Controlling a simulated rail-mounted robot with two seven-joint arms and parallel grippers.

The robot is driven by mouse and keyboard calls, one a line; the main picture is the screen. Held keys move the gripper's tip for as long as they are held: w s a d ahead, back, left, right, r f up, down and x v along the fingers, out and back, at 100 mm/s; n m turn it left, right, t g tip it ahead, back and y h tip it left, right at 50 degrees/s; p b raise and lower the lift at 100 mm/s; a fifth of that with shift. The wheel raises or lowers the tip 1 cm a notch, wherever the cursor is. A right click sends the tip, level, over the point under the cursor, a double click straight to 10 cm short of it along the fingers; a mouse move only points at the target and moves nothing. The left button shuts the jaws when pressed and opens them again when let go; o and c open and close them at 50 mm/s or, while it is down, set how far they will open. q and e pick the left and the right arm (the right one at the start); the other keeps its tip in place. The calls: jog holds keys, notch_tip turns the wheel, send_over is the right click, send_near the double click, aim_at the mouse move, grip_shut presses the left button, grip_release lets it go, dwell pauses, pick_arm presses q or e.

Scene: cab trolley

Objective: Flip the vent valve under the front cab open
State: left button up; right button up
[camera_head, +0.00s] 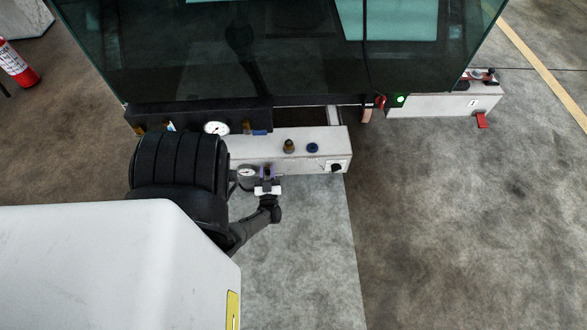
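The front cab (270,50) is a dark glass body at the top of the head view. Under it a light grey box (262,150) carries valves and gauges. A small purple part (267,170), perhaps a valve handle, shows at the box's lower front edge. My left gripper (267,178) is right at this purple part, seemingly touching or around it. The gripper is small here, and I cannot tell whether its fingers are closed on it. My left arm hides the left end of the box. My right gripper is not in view.
The box also has a brass knob (289,146), a blue knob (312,148), a black knob (336,167) and a gauge (246,173). A second white box (440,104) stands right, with a red tab (481,120). The floor at right is clear. A fire extinguisher (17,66) stands far left.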

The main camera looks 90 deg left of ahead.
pick_arm(q)
jog(key=o, duration=0.3)
jog(key=shift+d+f, duration=0.3)
jog(key=shift+d, duration=0.25)
jog(key=v, duration=1.2)
jog(key=shift+d, duration=0.4)
jog(key=shift+f, duration=0.1)
